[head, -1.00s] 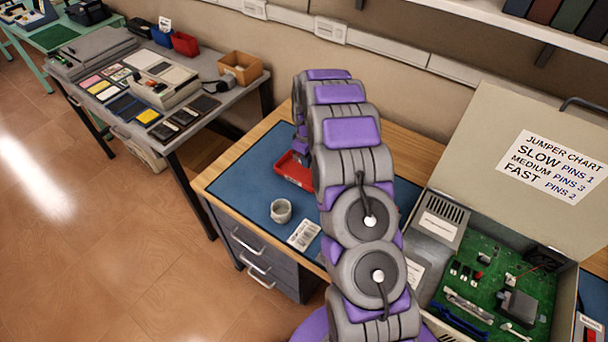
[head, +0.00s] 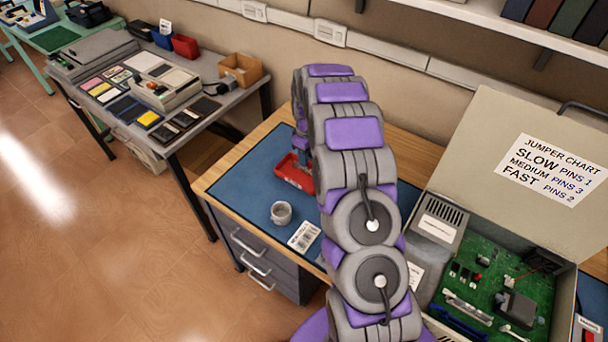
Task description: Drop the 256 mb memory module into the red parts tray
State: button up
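The red parts tray (head: 293,172) lies on the blue mat at the back of the near desk, partly hidden behind my arm. My grey and purple arm rises in front and bends over toward the tray. My gripper (head: 300,150) is at the arm's far end, near or above the tray, mostly hidden by the arm links. I cannot see its fingers clearly or whether it holds anything. I cannot make out the 256 mb memory module.
An open computer case (head: 448,215) with a green board is at right. A side table (head: 224,105) holds devices, small bins and a cardboard box (head: 241,69).

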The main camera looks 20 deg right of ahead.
notch_tip(320, 180, up, 14)
jog(key=p, duration=0.2)
jog(key=shift+r+p, duration=0.15)
jog(key=shift+p, duration=0.15)
jog(key=s+a+r+m, duration=0.1)
jog(key=s+a+r, duration=0.25)
jog(key=s, duration=0.45)
jog(key=s+a+r+m+g, duration=0.1)
jog(key=s+a+r, duration=0.25)
jog(key=s, duration=0.35)
jog(key=s+a+r+m, duration=0.1)
jog(key=s+a+r, duration=0.2)
jog(key=s+r, duration=0.35)
jog(key=s+a+f+m, duration=0.1)
jog(key=s+m, duration=0.1)
jog(key=s, duration=1)
jog(key=s+a+f+m, duration=0.1)
jog(key=s+a+f, duration=0.1)
jog(key=s, duration=1)
jog(key=shift+f+m+g, duration=0.15)
jog(key=shift+m+g, duration=0.25)
